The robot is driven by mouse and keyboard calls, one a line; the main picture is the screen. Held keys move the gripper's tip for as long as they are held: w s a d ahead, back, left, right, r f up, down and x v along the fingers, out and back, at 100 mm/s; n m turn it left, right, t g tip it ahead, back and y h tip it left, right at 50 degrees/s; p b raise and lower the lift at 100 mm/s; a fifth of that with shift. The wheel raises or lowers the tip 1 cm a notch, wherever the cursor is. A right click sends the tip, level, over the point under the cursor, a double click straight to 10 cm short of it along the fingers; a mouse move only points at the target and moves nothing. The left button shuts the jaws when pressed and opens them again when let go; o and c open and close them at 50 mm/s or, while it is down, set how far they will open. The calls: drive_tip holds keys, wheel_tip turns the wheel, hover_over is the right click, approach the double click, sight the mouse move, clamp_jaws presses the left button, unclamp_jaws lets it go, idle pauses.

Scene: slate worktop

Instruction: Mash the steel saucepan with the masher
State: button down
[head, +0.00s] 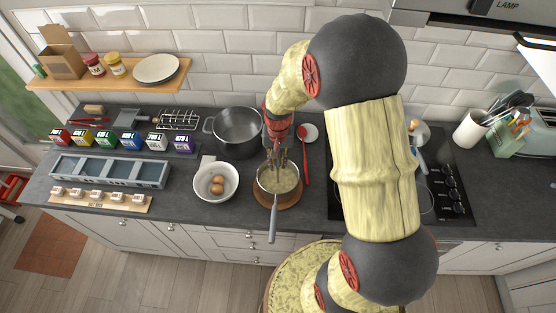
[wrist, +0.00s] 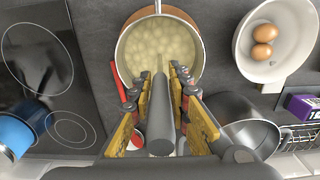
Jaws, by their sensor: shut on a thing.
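The steel saucepan (head: 272,221) stands on a round wooden board (head: 291,203) at the counter's front, its handle pointing towards me. It holds pale yellow lumpy contents (wrist: 158,45). My gripper (head: 277,150) is above the pan's back part. In the wrist view my gripper (wrist: 161,95) is shut on the masher's grey handle (wrist: 161,128). The masher's thin shaft reaches down over the pan. Its head is not clearly visible, so I cannot tell how deep it sits in the contents.
A white bowl (head: 202,190) with brown eggs stands left of the pan. A dark pot (head: 239,131) is behind left. A red spoon (head: 306,165) lies close on the right, with a white dish (head: 308,132) behind. The hob (head: 447,207) is farther right.

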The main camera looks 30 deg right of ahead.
drive_tip(key=shift+f+b, duration=0.45)
drive_tip(key=shift+f, duration=0.45)
drive_tip(key=shift+r+p, duration=1.75)
drive_tip(key=shift+r, duration=0.85)
drive_tip(key=shift+r+p, duration=0.2)
drive_tip(key=shift+p, duration=1.2)
drive_tip(key=shift+p, duration=0.75)
drive_tip(key=shift+f, duration=0.35)
